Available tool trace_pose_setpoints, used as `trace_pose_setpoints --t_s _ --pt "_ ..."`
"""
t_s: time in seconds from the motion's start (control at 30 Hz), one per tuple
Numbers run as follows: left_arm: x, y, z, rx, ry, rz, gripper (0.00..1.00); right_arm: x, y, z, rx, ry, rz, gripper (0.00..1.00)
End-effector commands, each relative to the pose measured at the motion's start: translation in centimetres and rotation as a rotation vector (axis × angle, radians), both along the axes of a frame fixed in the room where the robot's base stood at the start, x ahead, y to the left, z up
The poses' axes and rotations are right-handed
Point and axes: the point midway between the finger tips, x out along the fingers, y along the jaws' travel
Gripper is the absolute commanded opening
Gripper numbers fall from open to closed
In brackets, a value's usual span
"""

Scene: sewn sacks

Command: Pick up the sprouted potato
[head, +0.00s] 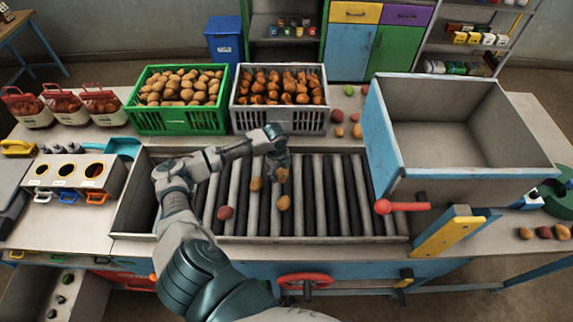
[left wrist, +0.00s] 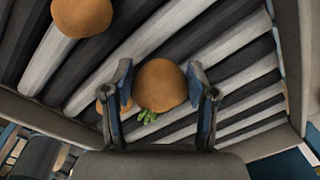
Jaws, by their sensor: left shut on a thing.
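My left gripper (head: 281,163) is over the roller bed, its fingers pointing down. In the left wrist view, the gripper (left wrist: 163,95) has its two fingers on either side of a round brown potato (left wrist: 160,82) and is shut on it. Green sprouts (left wrist: 147,116) show on the potato's side near the palm. In the head view this potato (head: 282,175) shows just under the fingers; I cannot tell whether it still touches the rollers. My right gripper is not in view.
On the roller bed (head: 330,200) lie a brown potato (head: 256,184), another (head: 284,203) and a reddish one (head: 225,212). Behind stand a green crate (head: 180,122) and a grey crate (head: 280,120), both full. A large open blue-sided bin (head: 385,125) stands at the right.

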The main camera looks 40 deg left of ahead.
Motion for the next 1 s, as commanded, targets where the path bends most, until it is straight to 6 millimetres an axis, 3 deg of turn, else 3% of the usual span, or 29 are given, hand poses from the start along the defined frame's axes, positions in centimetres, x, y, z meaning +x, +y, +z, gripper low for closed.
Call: trace_pose_setpoints --t_s 0.2,0.4,0.67,1.0 --pt "-4.7 -0.1 0.3 0.003 0.003 -0.003 0.22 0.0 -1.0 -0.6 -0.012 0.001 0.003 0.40" --pt "-7.4 0.1 0.5 0.000 0.002 -0.001 0.22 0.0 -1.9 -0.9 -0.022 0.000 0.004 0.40" --pt "-8.9 -0.1 0.7 -0.003 0.001 0.000 0.22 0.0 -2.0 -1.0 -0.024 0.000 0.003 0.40" --pt "-9.1 -0.4 0.8 -0.002 0.000 -0.001 0.22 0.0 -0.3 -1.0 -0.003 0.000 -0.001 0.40"
